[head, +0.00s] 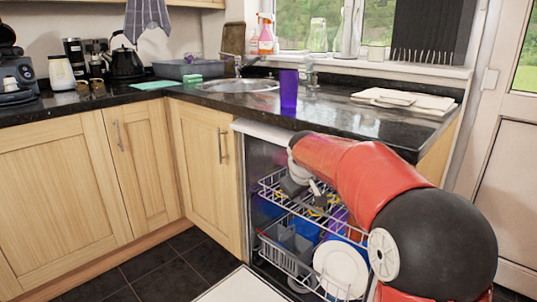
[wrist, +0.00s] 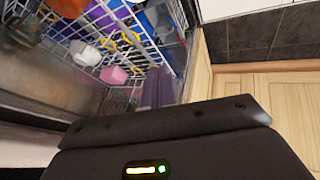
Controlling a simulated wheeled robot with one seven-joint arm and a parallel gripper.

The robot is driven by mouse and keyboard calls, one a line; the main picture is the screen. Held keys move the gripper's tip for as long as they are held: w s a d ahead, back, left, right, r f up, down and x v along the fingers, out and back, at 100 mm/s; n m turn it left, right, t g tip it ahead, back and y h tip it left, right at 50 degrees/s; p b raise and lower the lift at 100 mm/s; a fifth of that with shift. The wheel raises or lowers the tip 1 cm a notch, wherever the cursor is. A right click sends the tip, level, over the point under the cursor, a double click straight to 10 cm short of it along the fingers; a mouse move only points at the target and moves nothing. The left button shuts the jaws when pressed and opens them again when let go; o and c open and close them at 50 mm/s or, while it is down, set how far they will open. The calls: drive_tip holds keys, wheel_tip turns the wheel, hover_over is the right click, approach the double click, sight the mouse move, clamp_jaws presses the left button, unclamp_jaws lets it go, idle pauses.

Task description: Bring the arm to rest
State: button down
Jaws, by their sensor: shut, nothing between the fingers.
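My arm reaches from the lower right of the head view over the open dishwasher (head: 262,130). My gripper (head: 293,186) is small and partly hidden there, at the upper rack (head: 268,190). It is shut and empty. In the wrist view its dark housing fills the bottom, and I cannot make out the fingertips. The wrist view also shows the white wire rack (wrist: 110,45) with a pink cup (wrist: 114,75) and a white cup (wrist: 85,52) in it.
A purple cup (head: 288,90) stands on the black counter (head: 225,100) near the sink (head: 240,86). A white plate (head: 341,268) stands in the lower rack. The open dishwasher door (head: 243,288) lies low in front. The floor (head: 175,265) at left is clear.

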drive_tip(key=s+d+f+m, duration=0.1)
drive_tip(key=s+m, duration=0.1)
drive_tip(key=s, duration=1)
drive_tip(key=s+d+f+m, duration=0.1)
drive_tip(key=s+d+m, duration=0.1)
drive_tip(key=s, duration=1)
drive_tip(key=s+d+f+m+g, duration=0.1)
drive_tip(key=s+m, duration=0.1)
drive_tip(key=s, duration=1.1)
drive_tip(key=shift+d+f+m+y, duration=0.15)
drive_tip(key=shift+f+m+y, duration=0.15)
drive_tip(key=shift+y, duration=0.1)
